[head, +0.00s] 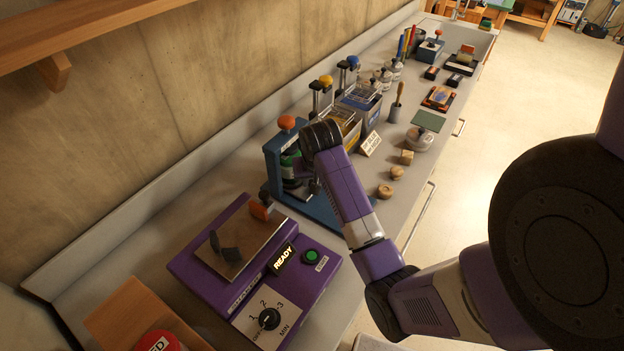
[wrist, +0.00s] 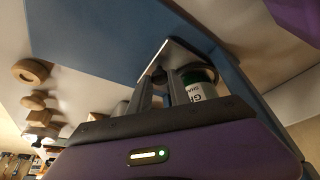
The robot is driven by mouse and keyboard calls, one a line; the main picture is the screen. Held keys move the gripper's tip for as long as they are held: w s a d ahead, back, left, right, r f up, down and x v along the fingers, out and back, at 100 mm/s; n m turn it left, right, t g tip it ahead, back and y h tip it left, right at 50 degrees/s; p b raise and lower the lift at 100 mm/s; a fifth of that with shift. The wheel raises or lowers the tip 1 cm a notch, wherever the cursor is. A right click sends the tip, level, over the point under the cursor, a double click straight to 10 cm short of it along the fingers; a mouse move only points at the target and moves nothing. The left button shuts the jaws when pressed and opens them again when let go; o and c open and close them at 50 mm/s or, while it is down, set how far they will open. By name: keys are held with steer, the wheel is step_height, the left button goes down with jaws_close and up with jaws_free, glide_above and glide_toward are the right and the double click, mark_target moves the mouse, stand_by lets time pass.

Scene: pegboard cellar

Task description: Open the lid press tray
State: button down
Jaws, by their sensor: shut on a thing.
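The lid press (head: 271,165) is a blue frame with an orange knob on top, standing on the bench in the middle of the head view. A jar with a green band (head: 289,156) is inside it, partly hidden by my wrist. In the wrist view, the jar (wrist: 200,90) stands at a pale metal tray plate (wrist: 189,53) over the blue base. My gripper (wrist: 158,82) is at the tray's front edge, its fingers shut on a small dark knob (wrist: 159,75). The fingers hide much of the knob. How far the tray is out cannot be told.
A purple machine (head: 300,290) with a READY display stands at the near side of the press. A wooden shelf (head: 90,35) overhangs at upper left. The floor at right is clear.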

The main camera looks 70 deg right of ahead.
stand_by(0.8)
steer(key=s+a, duration=0.1)
steer(key=s, duration=0.3)
steer(key=s+a, duration=0.1)
steer(key=s, duration=0.4)
steer(key=s+a, duration=0.1)
steer(key=s, duration=0.4)
steer(key=shift+a, duration=0.2)
steer(key=shift+w, duration=0.1)
steer(key=c, duration=1.2)
jaws_free()
steer(key=shift+c, duration=0.2)
steer(key=v, duration=0.7)
steer(key=shift+a+r+b, duration=0.15)
steer(key=shift+r+b, duration=0.15)
steer(key=shift+r, duration=0.05)
